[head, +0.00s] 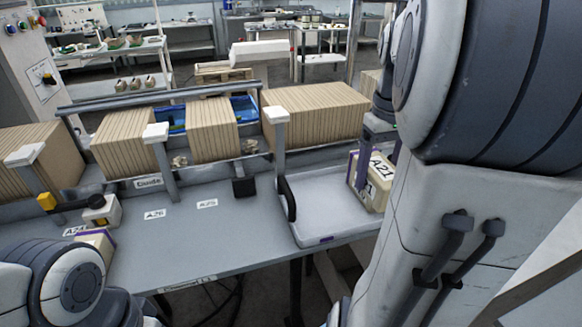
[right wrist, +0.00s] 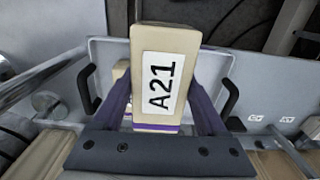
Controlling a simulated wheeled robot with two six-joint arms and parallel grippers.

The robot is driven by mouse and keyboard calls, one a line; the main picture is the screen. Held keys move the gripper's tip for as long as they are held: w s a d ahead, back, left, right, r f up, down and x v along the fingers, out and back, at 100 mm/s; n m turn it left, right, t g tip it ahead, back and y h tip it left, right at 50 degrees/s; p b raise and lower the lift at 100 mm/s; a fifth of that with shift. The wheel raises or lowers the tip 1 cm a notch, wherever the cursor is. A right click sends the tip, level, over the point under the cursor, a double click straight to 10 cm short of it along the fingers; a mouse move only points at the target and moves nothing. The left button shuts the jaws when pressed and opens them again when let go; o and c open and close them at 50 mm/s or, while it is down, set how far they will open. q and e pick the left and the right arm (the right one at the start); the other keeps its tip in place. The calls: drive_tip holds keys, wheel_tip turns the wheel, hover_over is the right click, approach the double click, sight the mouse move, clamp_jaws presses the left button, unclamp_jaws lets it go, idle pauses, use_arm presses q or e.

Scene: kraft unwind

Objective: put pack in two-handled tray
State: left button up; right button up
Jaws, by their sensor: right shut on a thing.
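The two-handled tray (head: 320,222) is a shallow light-grey tray at the right of the bench. Its black left handle (head: 287,198) shows in the head view; both handles show in the right wrist view, one at each side. My right gripper (right wrist: 168,95) is shut on a cream pack labelled A21 (right wrist: 158,60) with a purple band. The pack (head: 376,165) is over the right part of the tray in the head view. Part of another cream pack (right wrist: 122,72) shows behind it. I cannot tell whether the held pack touches anything. My left gripper is out of view.
A cream pack with a purple stripe (head: 95,243) lies at the bench's left, beside my left arm. Rows of brown cardboard (head: 318,110) and blue bins (head: 243,108) stand behind the bench. The bench middle (head: 205,240) is clear around labels A26 and A25.

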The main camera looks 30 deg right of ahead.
drive_tip(key=w+a+f+p, duration=0.1)
drive_tip(key=w+f, duration=0.1)
drive_tip(key=w, duration=0.1)
drive_tip(key=w+a+f+p, duration=0.1)
drive_tip(key=w+a+f, duration=0.1)
drive_tip(key=w, duration=0.2)
drive_tip(key=w+a+f+p, duration=0.1)
drive_tip(key=w+f, duration=0.1)
drive_tip(key=w, duration=0.1)
drive_tip(key=shift+w+a+f, duration=0.3)
drive_tip(key=shift+a+f, duration=0.05)
drive_tip(key=shift+f, duration=0.05)
wheel_tip(320, 180, down, 3)
drive_tip(key=shift+f+p, duration=0.1)
drive_tip(key=shift+p, duration=0.45)
drive_tip(key=shift+f, duration=0.45)
drive_tip(key=shift+f, duration=0.1)
drive_tip(key=o, duration=1.6)
drive_tip(key=shift+c, duration=0.2)
